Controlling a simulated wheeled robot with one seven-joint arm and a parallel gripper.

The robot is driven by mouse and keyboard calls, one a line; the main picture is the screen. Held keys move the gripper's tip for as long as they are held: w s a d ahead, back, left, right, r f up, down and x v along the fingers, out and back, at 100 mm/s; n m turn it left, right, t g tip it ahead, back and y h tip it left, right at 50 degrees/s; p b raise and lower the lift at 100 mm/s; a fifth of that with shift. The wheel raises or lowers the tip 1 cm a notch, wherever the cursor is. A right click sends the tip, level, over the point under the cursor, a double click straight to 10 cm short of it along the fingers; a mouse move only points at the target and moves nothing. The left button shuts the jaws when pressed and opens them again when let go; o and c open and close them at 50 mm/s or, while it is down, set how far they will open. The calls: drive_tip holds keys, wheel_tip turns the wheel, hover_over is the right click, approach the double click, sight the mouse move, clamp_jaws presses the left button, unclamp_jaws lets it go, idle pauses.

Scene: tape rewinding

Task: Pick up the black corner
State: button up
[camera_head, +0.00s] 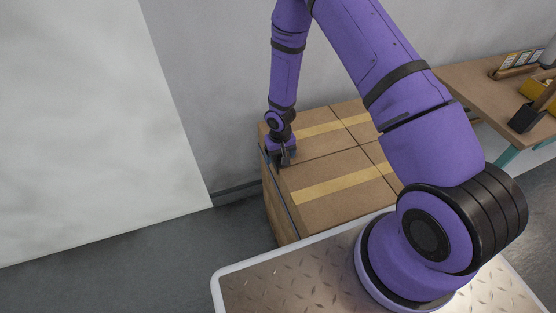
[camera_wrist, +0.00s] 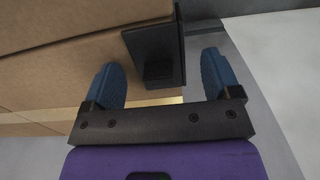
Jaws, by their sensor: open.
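The black corner (camera_wrist: 152,47) is a dark angled piece at the edge of a cardboard box (camera_wrist: 50,62) in the wrist view. My gripper (camera_wrist: 161,62) is open, with one blue finger on each side of the black corner in that picture. I cannot tell whether the fingers touch it or how far ahead of them it is. In the head view, my gripper (camera_head: 281,160) points down at the left edge of the boxes (camera_head: 318,202) and mostly hides the corner there.
The boxes form a block with yellow tape strips (camera_head: 340,184) on top, close to the grey wall (camera_head: 210,90). A wooden table (camera_head: 470,80) with small items stands at the right. Grey floor (camera_head: 150,260) is clear at the left.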

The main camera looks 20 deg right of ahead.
drive_tip(key=c, duration=1)
drive_tip(key=shift+r, duration=0.1)
